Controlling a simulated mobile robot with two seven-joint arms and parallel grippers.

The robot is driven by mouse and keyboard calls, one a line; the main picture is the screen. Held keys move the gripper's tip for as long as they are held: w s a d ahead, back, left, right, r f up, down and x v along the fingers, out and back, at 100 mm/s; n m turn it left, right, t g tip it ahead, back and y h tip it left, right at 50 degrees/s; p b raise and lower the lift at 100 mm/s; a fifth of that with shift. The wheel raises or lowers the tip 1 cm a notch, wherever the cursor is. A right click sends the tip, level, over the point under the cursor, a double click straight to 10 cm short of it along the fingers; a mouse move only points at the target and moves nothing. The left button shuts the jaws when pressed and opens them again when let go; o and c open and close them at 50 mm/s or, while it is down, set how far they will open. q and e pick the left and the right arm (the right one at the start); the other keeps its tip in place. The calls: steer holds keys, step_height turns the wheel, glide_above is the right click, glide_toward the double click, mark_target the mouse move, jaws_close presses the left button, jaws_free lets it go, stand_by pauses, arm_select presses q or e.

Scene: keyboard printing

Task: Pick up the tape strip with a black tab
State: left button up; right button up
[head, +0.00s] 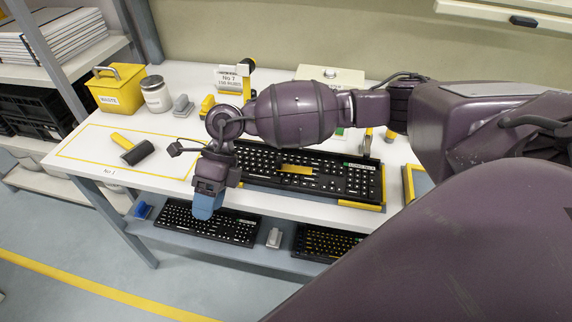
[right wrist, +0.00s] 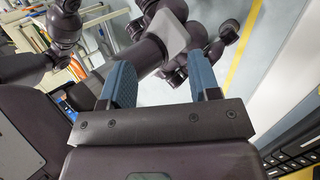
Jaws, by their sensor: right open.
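My right arm reaches in from the right across the worktable. My right gripper (head: 208,204), with blue fingers, hangs at the table's front edge, left of the black keyboard on the top. In the right wrist view its two blue fingers (right wrist: 162,84) stand apart with nothing between them. I cannot make out a tape strip with a black tab for certain. A short yellow piece (head: 297,169) shows on the keyboard, but I cannot tell whether it is tape or a key. My arm hides part of the table behind it. My left gripper is not in view.
The black keyboard (head: 345,178) sits on the white table. A black-and-yellow roller (head: 135,149) lies in the yellow-outlined area at left. A yellow waste bin (head: 118,92) and a jar (head: 156,95) stand behind. More keyboards (head: 208,224) lie on the lower shelf.

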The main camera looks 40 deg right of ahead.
steer(key=w+d+r+h, duration=0.1)
steer(key=w+d+h, duration=0.35)
steer(key=d, duration=0.45)
steer(key=h, duration=0.6)
glide_toward(280, 159)
steer(key=shift+t, duration=0.3)
steer(key=s+d+f, duration=0.2)
steer(key=f, duration=0.1)
steer(key=shift+s+d+f, duration=0.1)
steer(key=shift+d+f, duration=0.1)
steer(key=shift+f, duration=0.1)
steer(key=shift+s+f, duration=0.15)
steer(key=shift+f, duration=0.65)
steer(key=shift+y, duration=0.25)
steer(key=x, duration=0.4)
steer(key=shift+a+f, duration=0.15)
steer(key=shift+a, duration=0.05)
steer(key=shift+c, duration=0.4)
jaws_close()
